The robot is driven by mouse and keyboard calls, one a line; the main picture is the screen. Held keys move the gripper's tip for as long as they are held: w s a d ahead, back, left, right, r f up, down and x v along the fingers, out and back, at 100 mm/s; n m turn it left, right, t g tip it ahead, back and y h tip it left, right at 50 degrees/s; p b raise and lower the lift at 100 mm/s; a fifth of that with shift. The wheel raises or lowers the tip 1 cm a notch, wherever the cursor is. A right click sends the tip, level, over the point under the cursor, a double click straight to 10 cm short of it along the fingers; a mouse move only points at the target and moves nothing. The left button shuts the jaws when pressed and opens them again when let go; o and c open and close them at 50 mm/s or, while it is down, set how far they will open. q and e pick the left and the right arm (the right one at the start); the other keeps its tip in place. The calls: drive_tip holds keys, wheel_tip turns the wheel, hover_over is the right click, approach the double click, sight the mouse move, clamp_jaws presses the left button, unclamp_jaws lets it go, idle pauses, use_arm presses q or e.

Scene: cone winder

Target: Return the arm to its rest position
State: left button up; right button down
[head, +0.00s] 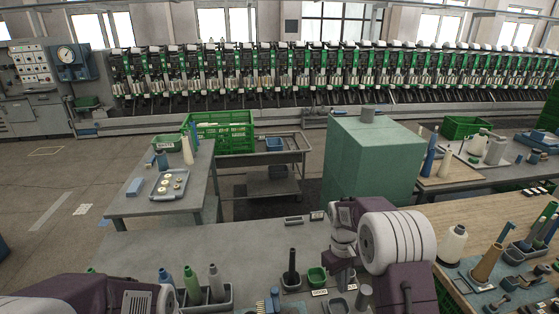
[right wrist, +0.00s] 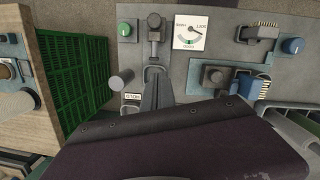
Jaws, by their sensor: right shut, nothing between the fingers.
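My right arm comes in from the lower right in the head view, over the grey workbench (head: 245,245). Its gripper (head: 343,280) points down at the bench and is partly hidden by my wrist. In the right wrist view the two dark fingers (right wrist: 158,88) are together with nothing between them, over the bench top among small fittings. I cannot tell whether the tips touch anything. My left arm shows only as purple and white links at the lower left of the head view; its gripper is outside the picture.
A tray of cones (head: 229,296) stands left. A tall green cabinet (head: 372,160) stands behind. A wooden table (head: 470,265) lies right. The bench's left-middle is clear.

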drive_tip(key=s+a+r+t, duration=0.1)
drive_tip(key=s+a+r, duration=0.1)
drive_tip(key=s+r, duration=0.3)
drive_tip(key=s+a+f+m+t, duration=0.1)
drive_tip(key=s+m, duration=0.1)
drive_tip(key=s, duration=0.3)
drive_tip(key=s+a+f+m+y, duration=0.1)
drive_tip(key=s+f+m, duration=0.1)
drive_tip(key=s, duration=0.4)
drive_tip(key=shift+a+t, duration=0.3)
drive_tip(key=shift+t, duration=0.1)
drive_tip(key=shift+s+r, duration=0.1)
drive_tip(key=shift+s, duration=0.2)
drive_tip(key=shift+w, duration=0.1)
